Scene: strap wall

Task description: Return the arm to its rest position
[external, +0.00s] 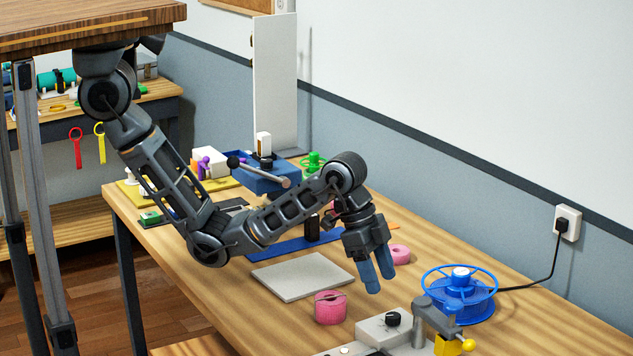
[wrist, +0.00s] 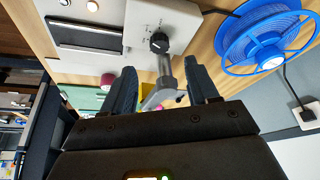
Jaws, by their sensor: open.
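My gripper (external: 378,280) hangs from my bent arm over the workbench in the external view. Its two blue-grey fingers point down and stand apart with nothing between them. In the wrist view the two dark fingers (wrist: 160,85) are also spread, with a grey metal post seen beyond the gap. My arm reaches from the upper left, low over the bench, with its elbow near the bench's left edge.
Near my gripper are a blue spool (external: 459,295), a pink roll (external: 330,307), a grey plate (external: 300,277) and a machine with a dial (external: 393,319). A blue vise (external: 265,178) and a white panel (external: 276,85) stand further back. A cable runs to the wall socket (external: 567,222).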

